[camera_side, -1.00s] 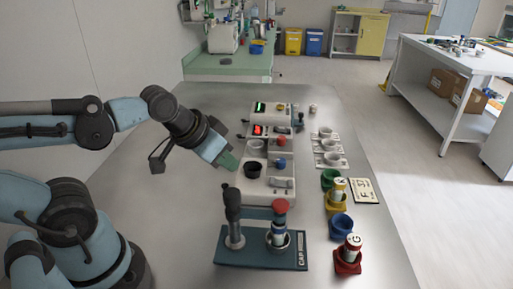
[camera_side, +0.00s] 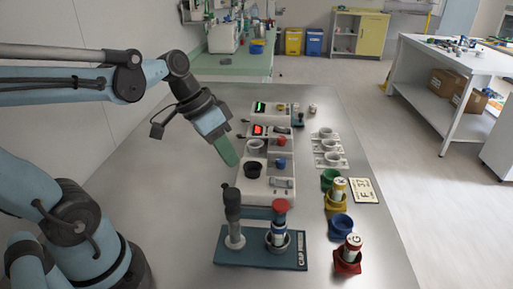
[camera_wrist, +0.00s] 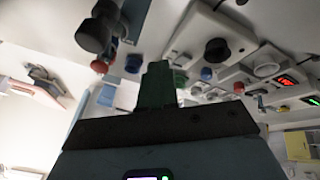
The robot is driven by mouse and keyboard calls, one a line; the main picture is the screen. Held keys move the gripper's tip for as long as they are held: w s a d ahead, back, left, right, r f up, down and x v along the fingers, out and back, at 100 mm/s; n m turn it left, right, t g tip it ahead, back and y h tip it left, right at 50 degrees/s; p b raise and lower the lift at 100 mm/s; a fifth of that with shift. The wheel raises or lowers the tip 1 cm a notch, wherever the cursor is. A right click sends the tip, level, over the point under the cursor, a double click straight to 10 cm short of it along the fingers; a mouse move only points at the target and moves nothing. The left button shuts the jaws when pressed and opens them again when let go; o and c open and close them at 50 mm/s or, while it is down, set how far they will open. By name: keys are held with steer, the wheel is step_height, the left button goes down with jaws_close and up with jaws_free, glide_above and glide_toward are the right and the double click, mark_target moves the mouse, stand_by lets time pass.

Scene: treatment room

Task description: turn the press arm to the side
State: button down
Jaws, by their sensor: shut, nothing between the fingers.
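The cap press (camera_side: 262,257) stands at the front of the metal table, on a teal base. Its dark upright post (camera_side: 232,203) is on the left. The press arm (camera_side: 257,213) reaches right from the post to a red knob (camera_side: 281,206), above a vial (camera_side: 278,233) in a grey cup. My gripper (camera_side: 231,157), with green fingers, is shut and empty, above and behind the post and apart from it. In the wrist view the shut fingers (camera_wrist: 157,80) are in the middle; the dark post top (camera_wrist: 96,34) and red knob (camera_wrist: 99,66) are at upper left.
Right of the press are a red holder (camera_side: 347,263) with a vial, a blue cup (camera_side: 341,228), a yellow holder (camera_side: 335,206) with a vial and a green cup (camera_side: 329,179). Behind it stand a black cup (camera_side: 252,169) and devices with lit displays. The table's left part is clear.

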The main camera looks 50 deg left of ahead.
steer(key=w+d+f+m+g+h, duration=0.1)
steer(key=w+d+f+m+h, duration=0.1)
steer(key=d, duration=0.7)
steer(key=shift+w+f+m+h, duration=0.15)
steer(key=shift+f+m+h, duration=0.35)
steer(key=shift+f+h, duration=0.4)
